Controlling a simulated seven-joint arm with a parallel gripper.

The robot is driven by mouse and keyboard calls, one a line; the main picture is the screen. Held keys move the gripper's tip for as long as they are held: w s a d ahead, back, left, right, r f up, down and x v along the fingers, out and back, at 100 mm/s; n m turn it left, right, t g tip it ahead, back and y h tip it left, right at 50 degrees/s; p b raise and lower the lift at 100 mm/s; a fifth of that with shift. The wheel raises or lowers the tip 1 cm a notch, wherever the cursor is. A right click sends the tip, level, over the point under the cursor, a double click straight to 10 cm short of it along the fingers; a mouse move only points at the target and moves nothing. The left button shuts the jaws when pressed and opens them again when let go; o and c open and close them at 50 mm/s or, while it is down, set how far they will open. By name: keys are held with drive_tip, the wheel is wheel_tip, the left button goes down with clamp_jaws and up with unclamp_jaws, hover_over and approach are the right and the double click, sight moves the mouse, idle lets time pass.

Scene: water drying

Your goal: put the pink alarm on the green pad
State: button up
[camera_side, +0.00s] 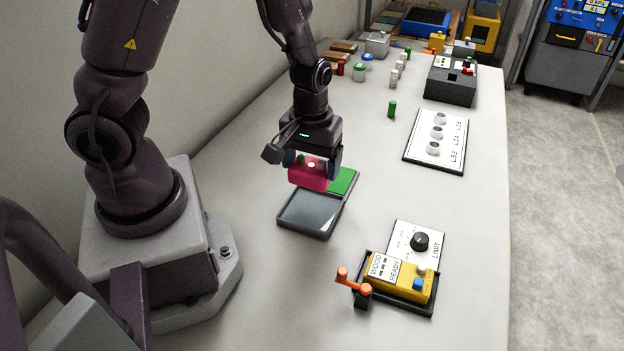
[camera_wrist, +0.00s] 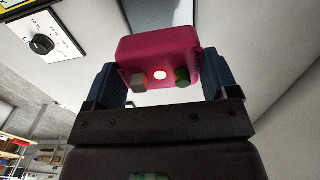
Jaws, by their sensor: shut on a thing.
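The pink alarm (camera_side: 309,174) is a small pink box with a round white light and small knobs on one face. It also shows in the wrist view (camera_wrist: 158,50), between the two fingers. My gripper (camera_side: 312,163) is shut on it and holds it over the near part of the green pad (camera_side: 343,181). The alarm hides part of the pad. I cannot tell how high the alarm is above the pad.
A dark grey tray (camera_side: 311,212) adjoins the pad on the near side. A yellow box (camera_side: 401,277) with an orange handle and a dial panel (camera_side: 420,241) lie to the right. A white panel with three knobs (camera_side: 437,140) and a green cylinder (camera_side: 392,109) are farther back.

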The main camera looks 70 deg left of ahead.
sight(304, 161)
drive_tip(key=r, duration=0.1)
drive_tip(key=a+r, duration=0.1)
drive_tip(key=r, duration=0.1)
drive_tip(key=shift+s+a+r+n, duration=0.1)
drive_tip(key=shift+s+a+n, duration=0.2)
drive_tip(key=shift+a, duration=0.1)
drive_tip(key=s+a+r, duration=0.2)
drive_tip(key=s, duration=0.2)
drive_tip(key=w+a+f, duration=0.1)
drive_tip(key=w+f, duration=0.2)
drive_tip(key=w, duration=0.1)
drive_tip(key=w+a+f, duration=0.1)
drive_tip(key=w+f, duration=0.2)
drive_tip(key=w, duration=0.1)
drive_tip(key=w+a+f, duration=0.2)
drive_tip(key=w+f, duration=0.1)
drive_tip(key=w, duration=0.1)
drive_tip(key=shift+f, duration=0.3)
drive_tip(key=shift+w+f, duration=0.15)
drive_tip(key=shift+f, duration=0.75)
drive_tip(key=shift+w+f, duration=0.1)
drive_tip(key=shift+f, duration=0.8)
drive_tip(key=shift+f, duration=0.1)
drive_tip(key=o, duration=1)
drive_tip(key=shift+c, duration=0.2)
